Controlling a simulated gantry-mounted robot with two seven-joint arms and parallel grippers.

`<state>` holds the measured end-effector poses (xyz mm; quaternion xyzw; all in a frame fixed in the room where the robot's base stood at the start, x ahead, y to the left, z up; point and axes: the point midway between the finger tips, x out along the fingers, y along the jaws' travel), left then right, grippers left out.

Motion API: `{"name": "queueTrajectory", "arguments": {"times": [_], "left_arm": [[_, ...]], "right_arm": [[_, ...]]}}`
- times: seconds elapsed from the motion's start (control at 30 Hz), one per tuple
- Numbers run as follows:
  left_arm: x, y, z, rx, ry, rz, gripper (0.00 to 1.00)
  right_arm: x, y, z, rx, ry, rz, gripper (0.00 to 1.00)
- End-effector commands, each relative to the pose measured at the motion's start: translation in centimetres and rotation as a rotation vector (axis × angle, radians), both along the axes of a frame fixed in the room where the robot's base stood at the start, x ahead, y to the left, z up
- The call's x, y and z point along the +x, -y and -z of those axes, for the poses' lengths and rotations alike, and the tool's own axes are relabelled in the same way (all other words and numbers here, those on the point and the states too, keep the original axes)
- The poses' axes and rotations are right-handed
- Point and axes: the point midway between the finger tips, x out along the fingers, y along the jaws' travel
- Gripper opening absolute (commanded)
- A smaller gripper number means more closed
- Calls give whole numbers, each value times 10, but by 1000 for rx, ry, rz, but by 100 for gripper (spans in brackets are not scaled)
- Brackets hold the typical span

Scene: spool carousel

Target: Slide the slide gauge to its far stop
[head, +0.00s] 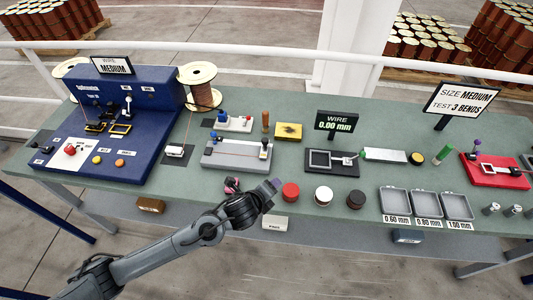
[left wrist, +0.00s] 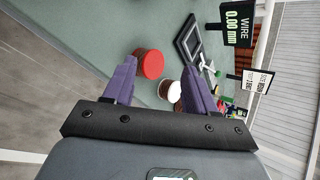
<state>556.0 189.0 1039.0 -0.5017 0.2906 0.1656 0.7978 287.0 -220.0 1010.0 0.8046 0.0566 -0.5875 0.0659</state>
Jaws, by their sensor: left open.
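A black slide gauge (head: 318,169) with a square frame and a pale knob at its right lies mid-table, below the sign reading WIRE 0.00 mm (head: 337,122). In the left wrist view its dark frame (left wrist: 187,38) shows beyond the fingers. My left gripper (head: 277,184) is in front of and left of the gauge, apart from it. In the left wrist view my left gripper (left wrist: 158,75) has its purple fingers spread, with nothing held. My right gripper is in neither view.
Red (head: 290,192), white (head: 323,194) and black (head: 356,199) round pieces stand in front of the gauge, close to my left gripper. A green-ended bar (head: 384,155) lies right of the gauge. Grey trays (head: 425,189) stand farther right. A grey fixture (head: 237,155) lies left.

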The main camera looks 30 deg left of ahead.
Motion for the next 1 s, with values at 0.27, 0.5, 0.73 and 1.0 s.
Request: {"name": "queueTrajectory", "arguments": {"times": [0.27,0.5,0.73,1.0], "left_arm": [[103,-75,36,666,194,362,56],[137,-116,31,941,235,471,56],[154,-122,33,981,239,485,56],[189,-124,48,977,239,484,56]], "right_arm": [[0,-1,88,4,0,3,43],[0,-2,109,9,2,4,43],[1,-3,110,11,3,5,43],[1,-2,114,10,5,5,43]]}}
